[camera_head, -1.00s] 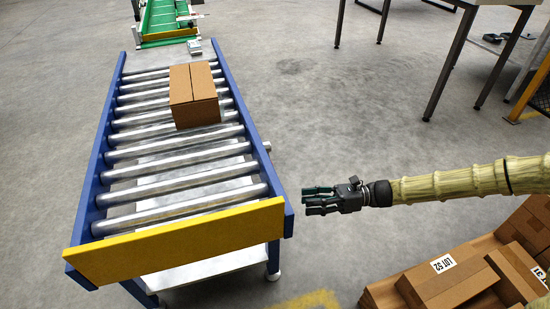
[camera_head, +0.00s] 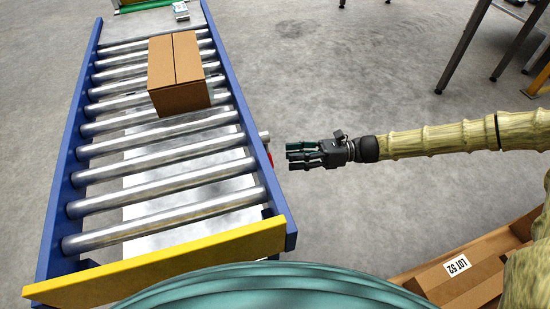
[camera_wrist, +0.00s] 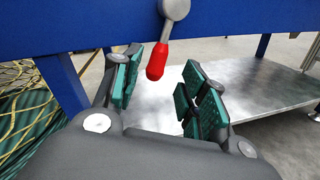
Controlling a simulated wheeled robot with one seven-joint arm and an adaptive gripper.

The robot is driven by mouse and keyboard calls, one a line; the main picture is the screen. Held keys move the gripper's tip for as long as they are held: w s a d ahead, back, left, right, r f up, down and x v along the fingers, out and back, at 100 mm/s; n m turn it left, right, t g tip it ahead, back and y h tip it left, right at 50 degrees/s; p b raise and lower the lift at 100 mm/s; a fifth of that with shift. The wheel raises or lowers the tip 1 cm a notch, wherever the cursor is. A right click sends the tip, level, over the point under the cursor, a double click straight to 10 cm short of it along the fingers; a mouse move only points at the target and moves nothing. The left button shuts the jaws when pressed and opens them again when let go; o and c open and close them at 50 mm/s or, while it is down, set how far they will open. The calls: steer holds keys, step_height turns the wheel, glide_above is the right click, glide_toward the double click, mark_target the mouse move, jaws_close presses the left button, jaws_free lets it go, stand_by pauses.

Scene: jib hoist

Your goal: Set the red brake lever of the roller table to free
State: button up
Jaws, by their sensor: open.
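The roller table (camera_head: 62,190) has blue side rails, steel rollers and a yellow end board. The brake lever (camera_wrist: 157,61) hangs from a grey pivot on the blue rail in the wrist view, its red grip pointing down and slightly left. In the head view only a bit of red (camera_head: 269,158) shows at the right rail. My gripper (camera_head: 290,155) is to the right of that rail, apart from it. In the wrist view my gripper (camera_wrist: 158,90) is open, with green pads either side of the red grip's line. I cannot tell whether the pads are level with the grip.
A cardboard box (camera_head: 178,75) sits on the rollers. A steel lower shelf (camera_wrist: 250,90) lies under the rail. Cartons (camera_head: 465,275) are at lower right, and a table (camera_head: 470,40) stands at upper right. The floor between is clear.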

steer(key=a+b, duration=0.2)
steer(key=a, duration=0.4)
steer(key=shift+s, duration=0.4)
steer(key=shift+a, duration=0.1)
jaws_close()
